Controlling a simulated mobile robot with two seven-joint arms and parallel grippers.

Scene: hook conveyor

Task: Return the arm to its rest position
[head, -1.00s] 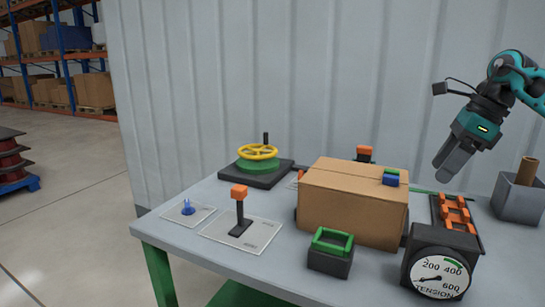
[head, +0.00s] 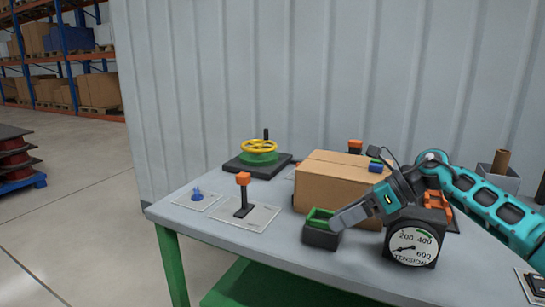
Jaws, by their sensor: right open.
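My right arm comes in from the right, low over the table (head: 230,222). Its gripper (head: 338,222) points left and down, its fingertips at the right side of the small black box with a green rim (head: 318,232). I cannot tell whether they touch it. The gripper is open, with no object visible in it. The arm hides part of the cardboard box (head: 325,188) and of the orange chain part (head: 433,199) behind the tension gauge (head: 412,246). My left gripper is not in view.
A yellow handwheel (head: 259,148) on a green base, an orange-topped lever (head: 243,190) and a blue knob (head: 197,195) stand to the left. A grey bin (head: 508,182) stands at right.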

